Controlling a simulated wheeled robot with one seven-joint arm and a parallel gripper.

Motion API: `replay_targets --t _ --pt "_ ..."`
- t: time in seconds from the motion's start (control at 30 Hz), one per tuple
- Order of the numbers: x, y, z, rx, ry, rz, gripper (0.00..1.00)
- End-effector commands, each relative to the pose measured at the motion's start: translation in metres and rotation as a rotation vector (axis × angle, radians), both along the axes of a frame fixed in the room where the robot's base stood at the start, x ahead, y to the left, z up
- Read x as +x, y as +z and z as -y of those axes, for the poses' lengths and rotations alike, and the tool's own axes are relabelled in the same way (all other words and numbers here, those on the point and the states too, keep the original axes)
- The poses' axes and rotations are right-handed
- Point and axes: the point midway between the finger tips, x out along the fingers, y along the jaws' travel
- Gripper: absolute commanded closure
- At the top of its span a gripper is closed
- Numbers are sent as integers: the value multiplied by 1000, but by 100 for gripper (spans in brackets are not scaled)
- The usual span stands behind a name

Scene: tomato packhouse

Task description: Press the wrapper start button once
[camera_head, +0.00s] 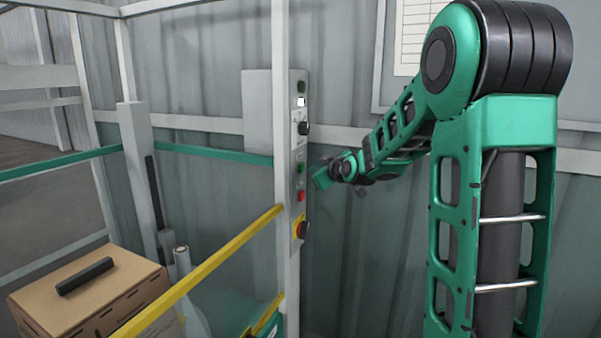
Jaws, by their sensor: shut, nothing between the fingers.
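A narrow grey control panel (299,150) stands upright on the white post of the wrapper's frame. Low on it are a green button (301,181) and, just below, a red button (301,196). A black knob (304,128) and a small white part (301,101) sit higher up. A red and yellow emergency stop (300,230) is at the bottom. The labels are too small to read. My gripper (319,178) is shut and empty, just right of the green button at about its height. I cannot tell whether it touches the panel.
A yellow rail (205,268) slopes down to the left from the post (281,120). A cardboard box (85,290) with a black bar on it stands at the lower left. Teal rails (215,151) cross behind. A corrugated wall (350,250) is behind my arm.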

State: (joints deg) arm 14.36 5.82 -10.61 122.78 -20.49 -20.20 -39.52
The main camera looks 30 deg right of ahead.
Motion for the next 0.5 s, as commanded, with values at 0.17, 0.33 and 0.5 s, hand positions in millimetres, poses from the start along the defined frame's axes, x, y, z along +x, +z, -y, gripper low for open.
replay_targets --t 0.17,0.33,0.5 --pt "0 0 0 0 0 0 100" --pt "1 0 -1 0 1 0 100" --pt "5 1 -5 0 2 0 100"
